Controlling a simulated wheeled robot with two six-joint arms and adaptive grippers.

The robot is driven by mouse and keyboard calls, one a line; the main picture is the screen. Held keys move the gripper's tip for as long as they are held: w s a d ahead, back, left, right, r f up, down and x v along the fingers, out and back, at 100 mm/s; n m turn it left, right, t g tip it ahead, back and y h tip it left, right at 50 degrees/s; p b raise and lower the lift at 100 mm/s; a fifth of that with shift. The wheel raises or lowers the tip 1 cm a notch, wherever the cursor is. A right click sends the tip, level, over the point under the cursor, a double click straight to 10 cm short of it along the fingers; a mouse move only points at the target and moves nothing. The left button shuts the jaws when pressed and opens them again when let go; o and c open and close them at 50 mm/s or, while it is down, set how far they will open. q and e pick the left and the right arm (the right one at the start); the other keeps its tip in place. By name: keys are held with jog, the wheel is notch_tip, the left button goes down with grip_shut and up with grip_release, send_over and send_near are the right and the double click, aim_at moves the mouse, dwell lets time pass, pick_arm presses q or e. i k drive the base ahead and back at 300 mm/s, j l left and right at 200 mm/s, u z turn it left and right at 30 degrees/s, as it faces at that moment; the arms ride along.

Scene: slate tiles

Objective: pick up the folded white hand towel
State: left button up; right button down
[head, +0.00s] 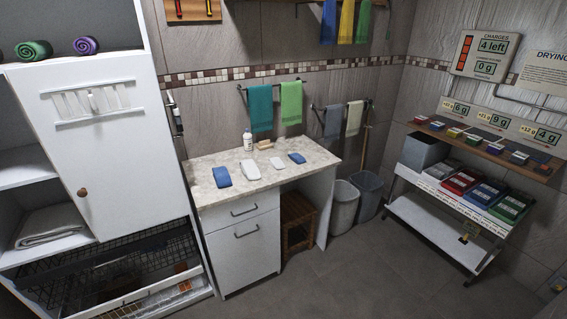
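Several small folded cloths lie on the speckled counter (205,192). A white folded cloth (250,170) lies near its left part, just right of a blue folded one (222,177). A smaller white piece (277,163) lies further right, beside a second blue folded cloth (297,158). A larger folded white towel (48,226) lies on a low shelf of the white cabinet at the far left. I cannot tell which white one is the hand towel. Neither of my grippers is in view.
A white bottle (248,140) stands at the counter's back. Teal (260,108) and green (291,103) towels hang above. A wooden stool (298,222) is under the counter, and bins (343,206) stand to its right. A rack (437,235) is at right. The middle floor is clear.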

aim_at(250, 171)
jog(key=i+j+u, duration=0.3)
jog(key=i, duration=0.15)
jog(key=i+j+u, duration=0.25)
jog(key=i, duration=0.2)
jog(key=i+u, duration=0.3)
jog(key=i, duration=0.15)
